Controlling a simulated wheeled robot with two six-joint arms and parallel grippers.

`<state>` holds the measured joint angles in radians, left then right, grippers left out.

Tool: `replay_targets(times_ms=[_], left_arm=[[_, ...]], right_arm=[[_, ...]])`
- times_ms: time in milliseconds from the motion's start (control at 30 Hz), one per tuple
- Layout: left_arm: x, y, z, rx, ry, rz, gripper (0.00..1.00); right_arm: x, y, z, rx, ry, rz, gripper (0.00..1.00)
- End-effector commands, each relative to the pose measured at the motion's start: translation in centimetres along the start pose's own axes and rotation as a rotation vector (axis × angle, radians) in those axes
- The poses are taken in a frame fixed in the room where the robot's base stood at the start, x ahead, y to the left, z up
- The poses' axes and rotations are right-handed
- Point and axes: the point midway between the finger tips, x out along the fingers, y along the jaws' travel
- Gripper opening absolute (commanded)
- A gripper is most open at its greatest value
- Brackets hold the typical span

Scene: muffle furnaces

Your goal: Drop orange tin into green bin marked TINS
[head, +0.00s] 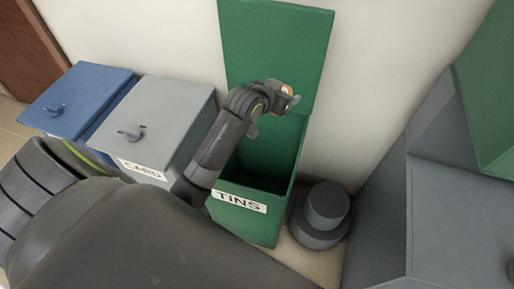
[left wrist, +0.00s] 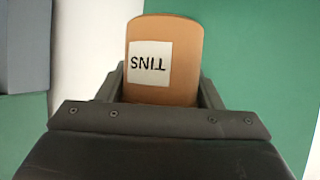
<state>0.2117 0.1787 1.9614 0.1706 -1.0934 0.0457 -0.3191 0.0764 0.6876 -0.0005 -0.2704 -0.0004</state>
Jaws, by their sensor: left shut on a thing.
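The green bin (head: 237,222) marked TINS stands against the wall with its lid (head: 277,48) raised. Its inside looks dark, and I see no contents. My left arm reaches over the bin, and my left gripper (head: 288,92) is above its opening, near the raised lid. The orange tin (left wrist: 163,85) is held between the fingers of my left gripper in the left wrist view. It has a white label that reads TINS upside down. In the head view only a small orange part of the tin (head: 288,90) shows. My right gripper is not in view.
Left of the green bin stand a closed grey bin (head: 170,110) marked CARD and a closed blue bin (head: 82,92). A dark grey round object (head: 322,212) sits on the floor right of the green bin. Grey and green surfaces fill the right side.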

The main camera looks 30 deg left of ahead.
Motion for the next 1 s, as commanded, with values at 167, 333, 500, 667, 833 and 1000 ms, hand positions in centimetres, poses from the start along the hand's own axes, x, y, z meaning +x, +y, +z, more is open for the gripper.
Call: replay_targets(times_ms=[167, 333, 500, 667, 833, 1000], left_arm=[[1.8, -3.6, 6.5, -0.006, -0.012, -0.016, 0.37], [2.0, -6.3, 11.2, -0.02, -0.006, -0.04, 0.37], [1.9, -7.5, 13.3, -0.029, 0.001, -0.054, 0.37], [2.4, -7.7, 14.4, -0.03, 0.005, -0.056, 0.37], [3.3, -7.6, 15.9, -0.029, 0.005, -0.055, 0.37], [4.1, -7.6, 17.4, -0.028, 0.005, -0.056, 0.37]], right_arm=[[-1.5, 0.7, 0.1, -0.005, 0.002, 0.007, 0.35], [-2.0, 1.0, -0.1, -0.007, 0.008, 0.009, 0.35], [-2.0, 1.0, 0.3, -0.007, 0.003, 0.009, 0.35], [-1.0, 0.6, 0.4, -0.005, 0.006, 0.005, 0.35], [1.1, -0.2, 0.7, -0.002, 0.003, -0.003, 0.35], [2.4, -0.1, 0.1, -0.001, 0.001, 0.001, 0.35]])
